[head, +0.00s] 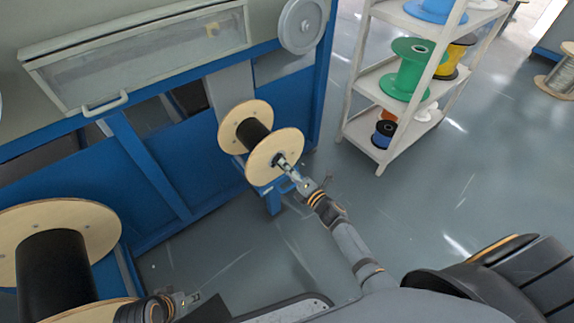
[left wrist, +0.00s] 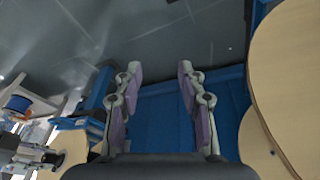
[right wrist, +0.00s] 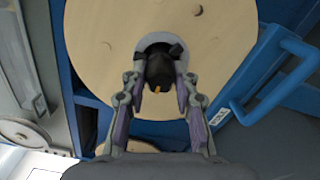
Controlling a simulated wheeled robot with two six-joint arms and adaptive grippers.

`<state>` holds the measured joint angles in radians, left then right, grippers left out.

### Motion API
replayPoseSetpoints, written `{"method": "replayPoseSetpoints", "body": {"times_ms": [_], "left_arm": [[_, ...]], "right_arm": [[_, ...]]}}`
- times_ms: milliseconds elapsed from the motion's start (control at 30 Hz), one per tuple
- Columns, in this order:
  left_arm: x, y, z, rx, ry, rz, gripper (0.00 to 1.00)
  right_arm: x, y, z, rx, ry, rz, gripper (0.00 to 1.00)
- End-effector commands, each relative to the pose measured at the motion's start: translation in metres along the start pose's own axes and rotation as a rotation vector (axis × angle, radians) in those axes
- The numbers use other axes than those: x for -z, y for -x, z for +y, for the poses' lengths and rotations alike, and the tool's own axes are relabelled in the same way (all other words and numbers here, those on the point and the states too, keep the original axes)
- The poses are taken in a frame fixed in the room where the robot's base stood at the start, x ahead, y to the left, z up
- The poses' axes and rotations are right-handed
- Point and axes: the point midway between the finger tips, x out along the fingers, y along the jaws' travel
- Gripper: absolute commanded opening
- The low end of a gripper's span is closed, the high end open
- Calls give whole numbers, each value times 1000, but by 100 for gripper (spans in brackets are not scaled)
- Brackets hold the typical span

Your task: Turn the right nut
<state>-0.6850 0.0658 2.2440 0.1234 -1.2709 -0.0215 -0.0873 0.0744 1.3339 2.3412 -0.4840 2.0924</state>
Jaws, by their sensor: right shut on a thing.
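The right nut (right wrist: 160,66) is a dark piece at the hub of a pale wooden spool (right wrist: 105,22) in the right wrist view. In the head view the spool (head: 282,142), with black cable on its core, is mounted on the blue machine. My right gripper (right wrist: 161,82) is shut on the nut, with one finger on each side of it. In the head view my right gripper (head: 285,165) reaches the spool's near face and largely hides the nut. My left gripper (left wrist: 160,72) is open and empty, beside a large wooden disc (left wrist: 285,70).
A large spool (head: 95,220) with black cable stands at the lower left in the head view. A white shelf (head: 385,70) with coloured spools stands at the back right. A blue handle (right wrist: 270,105) sits right of the nut. The floor between machine and shelf is clear.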

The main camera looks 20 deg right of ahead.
Motion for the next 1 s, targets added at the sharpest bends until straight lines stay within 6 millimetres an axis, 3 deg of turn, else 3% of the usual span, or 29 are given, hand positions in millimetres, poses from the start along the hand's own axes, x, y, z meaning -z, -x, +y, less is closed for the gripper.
{"method": "replayPoseSetpoints", "body": {"times_ms": [500, 1000], "left_arm": [[2, 33, -8, 40, -4, -124, 40], [1, 41, -11, 53, -2, -162, 40]], "right_arm": [[1, 1, 0, 4, -398, 1, 0], [2, 1, -2, 4, -522, 1, 0]]}}
